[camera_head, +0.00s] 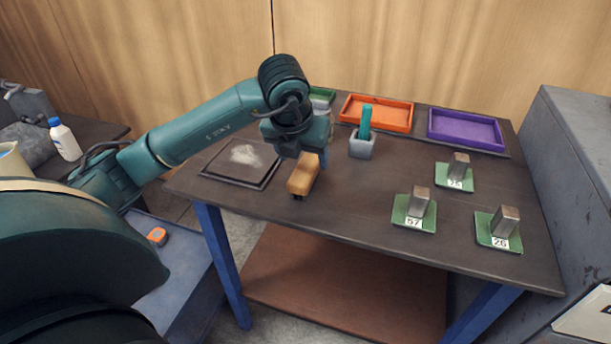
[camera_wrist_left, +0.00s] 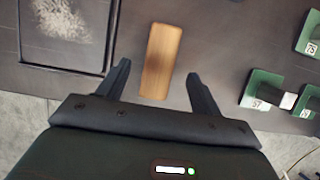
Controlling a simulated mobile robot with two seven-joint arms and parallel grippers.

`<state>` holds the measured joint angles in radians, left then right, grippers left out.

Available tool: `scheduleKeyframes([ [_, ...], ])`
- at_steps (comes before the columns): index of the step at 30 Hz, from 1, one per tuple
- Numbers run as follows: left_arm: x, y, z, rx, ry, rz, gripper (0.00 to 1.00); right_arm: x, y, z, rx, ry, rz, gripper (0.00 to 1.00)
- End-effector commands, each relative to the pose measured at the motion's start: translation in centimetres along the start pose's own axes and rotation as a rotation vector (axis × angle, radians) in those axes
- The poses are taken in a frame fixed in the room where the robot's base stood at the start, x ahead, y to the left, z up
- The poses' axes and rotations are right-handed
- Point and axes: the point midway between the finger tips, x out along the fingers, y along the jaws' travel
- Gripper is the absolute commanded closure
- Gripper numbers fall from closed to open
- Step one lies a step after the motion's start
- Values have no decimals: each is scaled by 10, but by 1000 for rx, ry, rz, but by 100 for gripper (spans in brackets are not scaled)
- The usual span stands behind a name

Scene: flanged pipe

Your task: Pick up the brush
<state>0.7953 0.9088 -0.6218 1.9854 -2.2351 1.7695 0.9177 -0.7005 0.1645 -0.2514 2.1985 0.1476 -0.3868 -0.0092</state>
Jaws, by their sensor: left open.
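The brush (camera_head: 303,176) has a light wooden body and lies near the front left edge of the dark table (camera_head: 350,205). Something dark shows under its near end. In the left wrist view the brush (camera_wrist_left: 162,58) stands lengthwise between two dark fingers. My left gripper (camera_head: 306,155) is over the brush's far part, pointing down. In the left wrist view the left gripper (camera_wrist_left: 158,70) is open, with a gap on each side of the brush. I cannot tell how far down the fingers reach beside it. My right gripper is in neither view.
A dark plate (camera_head: 215,172) with pale dust lies left of the brush. A grey holder (camera_head: 361,148) with a teal piece (camera_head: 365,121) stands to the right. Orange (camera_head: 378,121) and purple (camera_head: 466,141) trays lie behind. Metal blocks on green numbered plates (camera_head: 413,223) stand right.

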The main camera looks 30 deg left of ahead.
Motion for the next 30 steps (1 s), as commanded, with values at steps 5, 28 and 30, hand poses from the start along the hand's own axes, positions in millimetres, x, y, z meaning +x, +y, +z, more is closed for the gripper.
scheduleKeyframes([
  [5, 24, 0, -4, 1, 6, -1, 35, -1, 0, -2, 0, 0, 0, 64],
  [28, 53, 0, -4, 1, 1, -1, 35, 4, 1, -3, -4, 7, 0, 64],
  [30, 54, 0, -4, 1, 1, -1, 35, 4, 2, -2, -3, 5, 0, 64],
])
